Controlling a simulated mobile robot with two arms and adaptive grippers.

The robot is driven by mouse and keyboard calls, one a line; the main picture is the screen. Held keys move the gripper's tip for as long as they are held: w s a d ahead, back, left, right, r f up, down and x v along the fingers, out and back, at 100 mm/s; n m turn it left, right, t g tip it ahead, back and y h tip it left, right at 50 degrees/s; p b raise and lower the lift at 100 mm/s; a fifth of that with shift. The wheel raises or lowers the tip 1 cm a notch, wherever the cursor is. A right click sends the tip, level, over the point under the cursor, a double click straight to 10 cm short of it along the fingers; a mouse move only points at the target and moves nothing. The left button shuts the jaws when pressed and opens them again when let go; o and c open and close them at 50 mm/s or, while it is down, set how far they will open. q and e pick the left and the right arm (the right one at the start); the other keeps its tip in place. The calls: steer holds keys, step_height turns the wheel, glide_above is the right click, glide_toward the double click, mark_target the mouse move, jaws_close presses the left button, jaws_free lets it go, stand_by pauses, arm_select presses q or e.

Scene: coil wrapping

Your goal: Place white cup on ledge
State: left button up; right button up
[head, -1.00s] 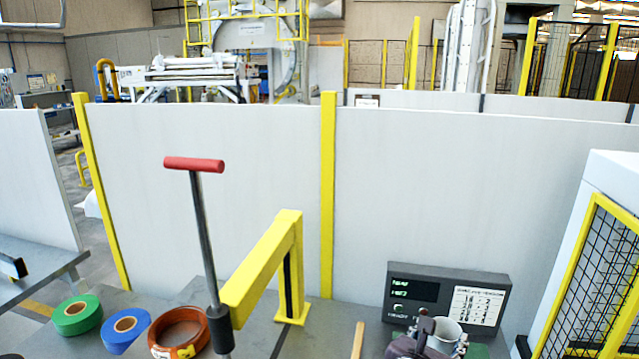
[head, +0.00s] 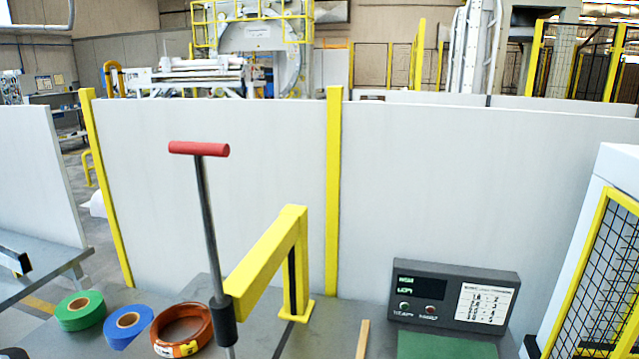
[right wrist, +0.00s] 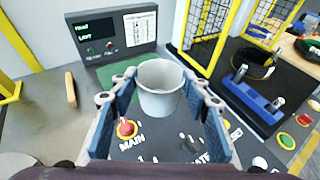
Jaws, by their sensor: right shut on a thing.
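A white cup (right wrist: 161,92) stands about upright between the two blue-padded fingers of my right gripper (right wrist: 160,112) in the right wrist view. The gripper is shut on it, one finger on each side. The cup is over or in front of a grey control panel with a red MAIN button (right wrist: 126,128); its base is low in the view and I cannot tell its height above the surface. No surface is marked as the ledge. A green pad (head: 447,346) lies before the display box in the head view. My left gripper is not in view.
The display box (head: 453,297) stands behind the green pad. A yellow bracket (head: 268,258) and a red-handled rod (head: 207,215) stand at the centre left. Green (head: 80,310), blue (head: 129,322) and orange (head: 182,330) rolls lie left. A black tray with a blue holder (right wrist: 255,103) is at the right.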

steer(key=shift+r+n+t+y, duration=0.1)
steer(key=shift+n+t+y, duration=0.7)
steer(key=shift+n+y, duration=0.2)
steer(key=shift+s+f+n+t+y, duration=0.25)
steer(key=shift+n+t+y, duration=0.15)
steer(key=shift+n+y, duration=0.2)
steer(key=shift+w+d+m+g+h, duration=0.15)
steer(key=shift+m+g+h, duration=0.2)
steer(key=shift+m+h, duration=0.25)
steer(key=shift+w+a+m+g+h, duration=0.15)
steer(key=shift+m+g+h, duration=0.2)
steer(key=shift+m+h, duration=0.2)
steer(key=shift+s+m+g+h, duration=0.3)
steer(key=shift+m+g+h, duration=0.55)
steer(key=shift+m+g, duration=0.2)
steer(key=shift+w+r, duration=0.1)
